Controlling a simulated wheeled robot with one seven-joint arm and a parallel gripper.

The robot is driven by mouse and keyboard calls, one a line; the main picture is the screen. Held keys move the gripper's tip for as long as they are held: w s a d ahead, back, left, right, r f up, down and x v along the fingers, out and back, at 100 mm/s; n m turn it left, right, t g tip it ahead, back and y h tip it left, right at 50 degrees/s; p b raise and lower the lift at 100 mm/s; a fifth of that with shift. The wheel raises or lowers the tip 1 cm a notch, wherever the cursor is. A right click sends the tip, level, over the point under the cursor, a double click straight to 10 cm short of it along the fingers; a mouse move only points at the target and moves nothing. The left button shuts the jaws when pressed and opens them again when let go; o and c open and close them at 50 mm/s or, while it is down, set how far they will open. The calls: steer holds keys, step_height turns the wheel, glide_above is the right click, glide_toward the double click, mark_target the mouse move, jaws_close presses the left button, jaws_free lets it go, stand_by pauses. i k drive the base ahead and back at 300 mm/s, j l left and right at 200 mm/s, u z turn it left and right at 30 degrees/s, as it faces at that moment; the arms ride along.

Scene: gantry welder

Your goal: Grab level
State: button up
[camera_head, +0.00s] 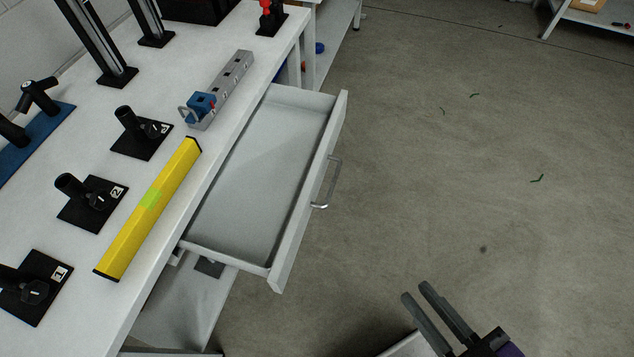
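The level (132,235) is a long yellow bar with black ends and a green patch near its middle. It lies on the white table top near the table's right edge, beside several black stands. My gripper (418,290) shows at the bottom right of the view, over the floor and well to the right of the level. Its two grey fingers are apart with nothing between them. The level is fully in sight.
An empty white drawer (250,180) stands pulled out from the table, its handle (330,184) facing right. Black numbered stands (92,203) are left of the level. A grey metal bar with a blue block (202,104) lies beyond it. The floor at right is mostly clear.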

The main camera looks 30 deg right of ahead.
mark_target(115, 260)
steer(key=k+j+z, duration=0.1)
steer(key=j, duration=0.35)
steer(key=j+z, duration=0.15)
steer(key=j, duration=0.5)
steer(key=j+z, duration=0.15)
steer(key=j, duration=0.45)
steer(key=k+j+z, duration=0.1)
steer(key=j, duration=0.5)
steer(key=k+j+z, duration=0.15)
steer(key=j, duration=0.45)
steer(key=j+z, duration=0.1)
steer(key=j, duration=0.35)
